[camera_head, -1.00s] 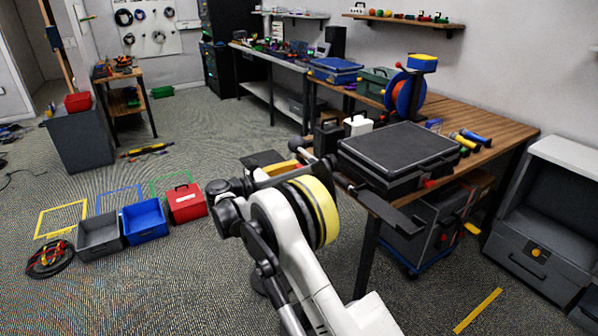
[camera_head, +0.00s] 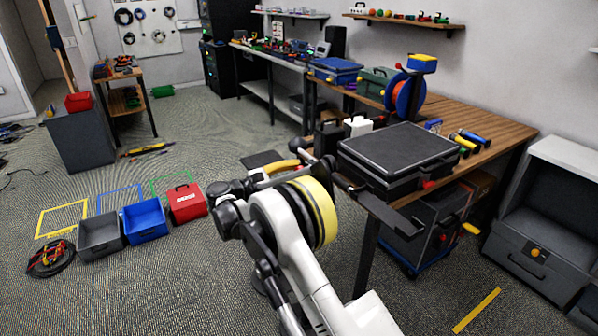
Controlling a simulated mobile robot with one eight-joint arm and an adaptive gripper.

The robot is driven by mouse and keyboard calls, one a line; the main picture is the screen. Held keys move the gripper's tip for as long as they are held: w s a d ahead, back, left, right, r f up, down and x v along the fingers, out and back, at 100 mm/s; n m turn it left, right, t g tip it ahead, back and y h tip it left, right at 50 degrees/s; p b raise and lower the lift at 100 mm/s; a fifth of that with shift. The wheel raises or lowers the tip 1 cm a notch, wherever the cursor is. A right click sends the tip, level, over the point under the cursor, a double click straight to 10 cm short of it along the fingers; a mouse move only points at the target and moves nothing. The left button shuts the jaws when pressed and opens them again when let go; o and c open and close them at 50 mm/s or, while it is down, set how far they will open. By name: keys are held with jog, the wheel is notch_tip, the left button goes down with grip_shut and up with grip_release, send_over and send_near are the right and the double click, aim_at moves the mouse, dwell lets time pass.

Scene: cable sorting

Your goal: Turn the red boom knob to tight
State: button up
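I cannot tell for certain which thing is the boom knob. A small red knob-like part (camera_head: 430,184) shows at the front right corner of the black case (camera_head: 398,152) on the wooden bench. Another small red tip (camera_head: 398,65) shows beside the blue and orange reel. My white arm with a yellow ring reaches up from the bottom middle. Its dark end, with my gripper (camera_head: 318,168), is beside the case's left front corner, well left of the red part at the case. The fingers are small and dark against the case, so their opening and any contact are unclear.
The wooden bench (camera_head: 497,152) carries a blue toolbox (camera_head: 335,72), a green case (camera_head: 374,86) and several coloured tools. A grey cabinet (camera_head: 540,230) stands at right. Grey, blue and red bins stand on the floor at left. The floor between is mostly open.

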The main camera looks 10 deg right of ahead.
jog(key=m, duration=0.6)
jog(key=shift+p, duration=0.3)
jog(key=m, duration=0.6)
jog(key=shift+d+f+m, duration=0.1)
jog(key=shift+f+m, duration=0.05)
jog(key=shift+m, duration=0.15)
jog(key=o, duration=1.1)
jog(key=shift+o, duration=0.2)
jog(key=shift+s, duration=0.1)
jog(key=v, duration=1.2)
